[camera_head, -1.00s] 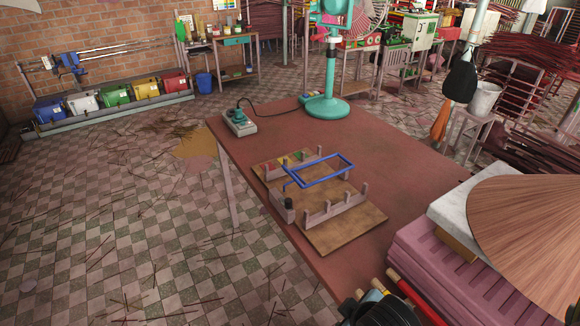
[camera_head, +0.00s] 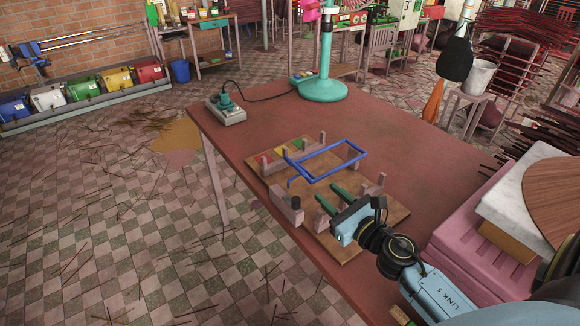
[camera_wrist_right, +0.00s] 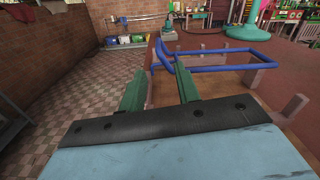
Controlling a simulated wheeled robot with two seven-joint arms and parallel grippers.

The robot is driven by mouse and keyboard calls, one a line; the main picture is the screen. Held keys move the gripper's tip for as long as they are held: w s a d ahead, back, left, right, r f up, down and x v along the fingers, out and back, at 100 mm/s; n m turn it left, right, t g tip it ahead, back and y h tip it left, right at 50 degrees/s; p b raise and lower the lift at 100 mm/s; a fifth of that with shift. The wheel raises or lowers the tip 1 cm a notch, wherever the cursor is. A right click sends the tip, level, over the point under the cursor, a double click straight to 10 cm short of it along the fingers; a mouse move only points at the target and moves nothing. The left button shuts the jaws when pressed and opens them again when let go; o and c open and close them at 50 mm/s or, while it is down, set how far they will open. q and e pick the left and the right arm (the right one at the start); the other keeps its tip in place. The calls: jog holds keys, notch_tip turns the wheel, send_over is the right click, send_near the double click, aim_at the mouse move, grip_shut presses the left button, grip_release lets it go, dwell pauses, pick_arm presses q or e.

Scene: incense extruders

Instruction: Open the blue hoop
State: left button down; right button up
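The blue hoop (camera_head: 339,168) is a rectangular blue bar frame above a wooden board (camera_head: 397,214) on the red-brown table. It lies roughly level across the board's wooden posts. My right gripper (camera_head: 327,195) reaches in from the right, over the near part of the board. Its two green fingers are spread apart with nothing between them, and their tips point toward the hoop's near side. In the right wrist view, the hoop (camera_wrist_right: 213,68) shows just beyond and right of the open fingers (camera_wrist_right: 160,72). I cannot tell if a finger touches it. My left gripper is not in view.
A grey control box (camera_head: 226,112) with a cable and a green stand base (camera_head: 324,90) are at the table's far end. Pink stacked blocks (camera_head: 465,245) stand at the right. The table right of the board is clear.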

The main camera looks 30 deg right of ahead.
aim_at(306, 176)
jog(key=shift+w+a+f+n, duration=0.1)
jog(key=shift+w+n, duration=0.2)
jog(key=shift+n, duration=0.1)
jog(key=shift+w+y, duration=0.3)
jog(key=w, duration=0.3)
jog(key=w+p, duration=0.1)
jog(key=w, duration=0.3)
jog(key=w+a, duration=0.1)
jog(key=w, duration=0.3)
jog(key=shift+p, duration=0.35)
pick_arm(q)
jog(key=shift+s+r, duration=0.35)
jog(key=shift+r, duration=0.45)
pick_arm(e)
jog(key=shift+w, duration=0.55)
jog(key=shift+c, duration=0.3)
grip_shut()
